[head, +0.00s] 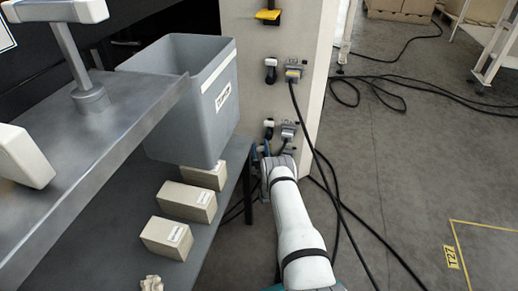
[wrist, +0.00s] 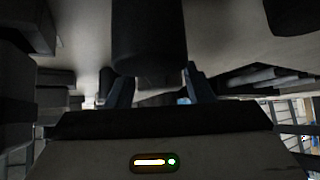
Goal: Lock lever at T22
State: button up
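A panel (head: 300,25) stands at the centre of the head view. It carries a middle socket (head: 294,70) with a cable, a lower socket (head: 288,131), and a black lever with a pale end beside each: an upper one (head: 270,70) and a lower one (head: 268,128). No T22 label is readable. My gripper (head: 262,156) is low at the panel, just below the lower lever, partly hidden by my wrist. In the wrist view its fingers (wrist: 160,82) stand apart. A dark rounded cylinder (wrist: 149,38) looms close by them; contact cannot be told.
A grey bin (head: 190,100) and several cartons (head: 186,201) stand on a shelf (head: 215,215) left of my arm. Black cables (head: 345,205) hang and trail right of it. A T27 floor mark (head: 451,257) lies at right. Open floor (head: 420,160) is beyond the cables.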

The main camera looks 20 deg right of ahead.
grip_shut()
jog(key=shift+s+d+r+m+h, duration=0.1)
jog(key=shift+s+d+m+h, duration=0.1)
jog(key=shift+m+h, duration=0.5)
jog(key=shift+s+d+r+m+h, duration=0.15)
jog(key=shift+m+h, duration=0.35)
jog(key=shift+m, duration=0.3)
jog(key=shift+w, duration=0.15)
jog(key=shift+o, duration=1.4)
grip_release()
jog(key=p+v, duration=0.2)
jog(key=v, duration=0.6)
jog(key=shift+w+f, duration=0.1)
jog(key=shift+c, duration=0.4)
